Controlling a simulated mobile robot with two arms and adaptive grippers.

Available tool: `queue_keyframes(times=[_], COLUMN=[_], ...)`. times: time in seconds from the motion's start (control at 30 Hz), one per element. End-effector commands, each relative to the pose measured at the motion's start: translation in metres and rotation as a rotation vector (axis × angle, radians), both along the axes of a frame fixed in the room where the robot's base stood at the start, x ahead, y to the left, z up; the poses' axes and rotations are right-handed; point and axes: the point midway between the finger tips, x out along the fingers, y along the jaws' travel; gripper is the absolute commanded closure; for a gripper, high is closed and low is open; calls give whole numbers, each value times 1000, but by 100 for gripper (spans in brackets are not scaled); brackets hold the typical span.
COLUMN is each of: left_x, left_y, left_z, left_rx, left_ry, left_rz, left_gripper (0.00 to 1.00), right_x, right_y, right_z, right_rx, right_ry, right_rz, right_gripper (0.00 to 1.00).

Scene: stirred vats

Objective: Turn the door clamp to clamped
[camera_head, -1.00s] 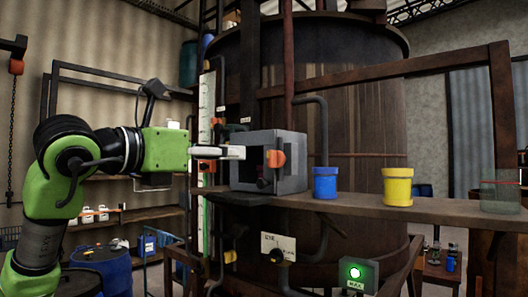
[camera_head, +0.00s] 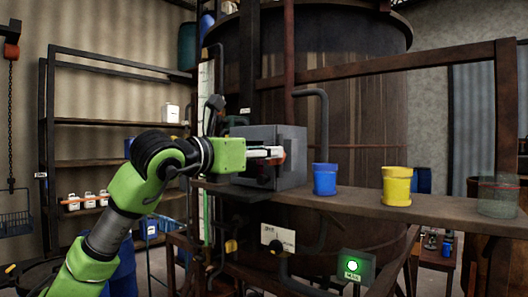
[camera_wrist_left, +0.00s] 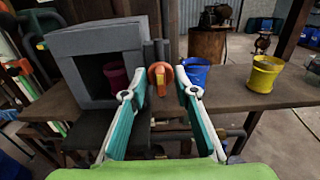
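The grey box (camera_head: 298,140) stands on the brown shelf, its front opening facing me. The door clamp, an orange knob (camera_wrist_left: 160,75), is at the box's right front edge; in the head view my gripper mostly covers it. My left gripper (camera_head: 266,153) is in front of the box. In the left wrist view my left gripper (camera_wrist_left: 161,84) is open, its two teal-and-white fingers spread on either side of the orange clamp. I cannot tell whether they touch it. A dark red vessel (camera_wrist_left: 116,78) is inside the box. My right gripper is not in view.
A blue pot (camera_head: 325,180) and a yellow pot (camera_head: 396,187) stand on the shelf (camera_head: 440,206) right of the box. A glass jar (camera_head: 498,198) is at its right end. The large brown vat (camera_head: 360,110) rises behind. A green-lit panel (camera_head: 353,266) hangs below.

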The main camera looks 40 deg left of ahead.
Motion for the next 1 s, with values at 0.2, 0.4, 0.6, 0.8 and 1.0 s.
queue_keyframes(times=[0.2, 0.4, 0.6, 0.8, 1.0], left_x=[0, 0, 0, 0, 0], left_y=[0, 0, 1, 1, 4], left_z=[0, 0, -1, -2, -3], left_rx=[0, -8, -65, -194, -376], left_ry=[0, 1, 4, 14, 27], left_rz=[0, 0, -1, -3, -2], left_gripper=[100, 100, 100, 100, 100], right_x=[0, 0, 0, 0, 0], right_y=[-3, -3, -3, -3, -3], right_z=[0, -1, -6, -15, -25], right_rx=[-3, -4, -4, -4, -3], right_ry=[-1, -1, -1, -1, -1], right_rz=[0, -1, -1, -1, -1], right_gripper=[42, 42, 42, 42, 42])
